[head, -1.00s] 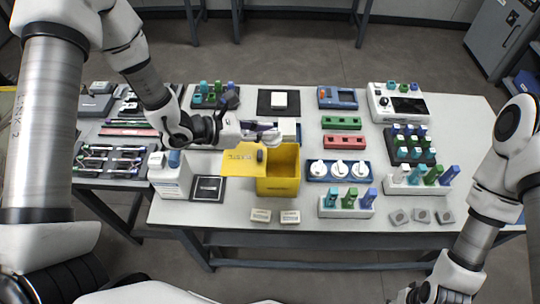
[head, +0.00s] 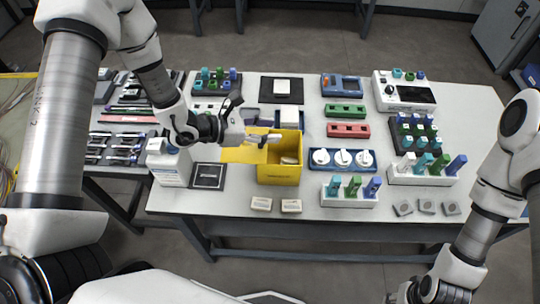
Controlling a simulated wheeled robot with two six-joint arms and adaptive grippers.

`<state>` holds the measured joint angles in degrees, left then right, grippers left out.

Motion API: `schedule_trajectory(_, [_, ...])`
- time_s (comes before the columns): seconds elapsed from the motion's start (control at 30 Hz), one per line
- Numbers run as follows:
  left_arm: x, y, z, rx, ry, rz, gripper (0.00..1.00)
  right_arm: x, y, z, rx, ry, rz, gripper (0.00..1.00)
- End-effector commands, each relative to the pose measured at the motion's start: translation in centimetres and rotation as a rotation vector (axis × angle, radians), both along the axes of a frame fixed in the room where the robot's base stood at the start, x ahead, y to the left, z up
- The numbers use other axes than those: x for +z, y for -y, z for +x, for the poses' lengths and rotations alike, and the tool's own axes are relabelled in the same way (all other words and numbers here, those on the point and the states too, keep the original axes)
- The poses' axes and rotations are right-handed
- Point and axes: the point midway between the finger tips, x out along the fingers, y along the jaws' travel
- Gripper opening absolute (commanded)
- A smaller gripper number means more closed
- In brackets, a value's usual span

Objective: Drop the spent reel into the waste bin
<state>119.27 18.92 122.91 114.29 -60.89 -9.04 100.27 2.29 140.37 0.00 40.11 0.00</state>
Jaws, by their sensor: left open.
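The yellow waste bin (head: 279,175) stands open at the middle of the table, its yellow flap (head: 238,155) out to the left. A pale round thing, seemingly the spent reel (head: 289,160), lies inside the bin against the right part, partly hidden by the walls. My left gripper (head: 272,139) reaches in from the left over the bin's back part. Its fingers are open and the reel is apart from them, lower down. My right arm comes in at the bottom right, with its gripper cut off by the frame edge.
A blue holder with several white reels (head: 342,160) stands right of the bin. Two small pale boxes (head: 291,206) lie in front. A white bottle-like container (head: 168,166) and a black pad (head: 208,176) are at the left. A white box stands close behind the bin.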

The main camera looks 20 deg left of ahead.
Motion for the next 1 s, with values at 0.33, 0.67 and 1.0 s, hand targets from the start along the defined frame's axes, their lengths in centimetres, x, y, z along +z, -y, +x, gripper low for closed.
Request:
schedule_trajectory(0.33, [1.8, -3.4, -2.1, 0.009, 0.001, -0.007, 0.44, 0.0, 0.0, 0.0, 0.0, 0.0, 0.0, 0.4])
schedule_trajectory(0.67, [4.0, -7.6, -5.3, 0.006, 0.002, -0.007, 0.44, 0.0, 0.0, 0.0, 0.0, 0.0, 0.0, 0.4])
schedule_trajectory(1.0, [4.5, -8.9, -6.4, 0.0, -0.001, 0.001, 0.44, 0.0, 0.0, 0.0, 0.0, 0.0, 0.0, 0.4])
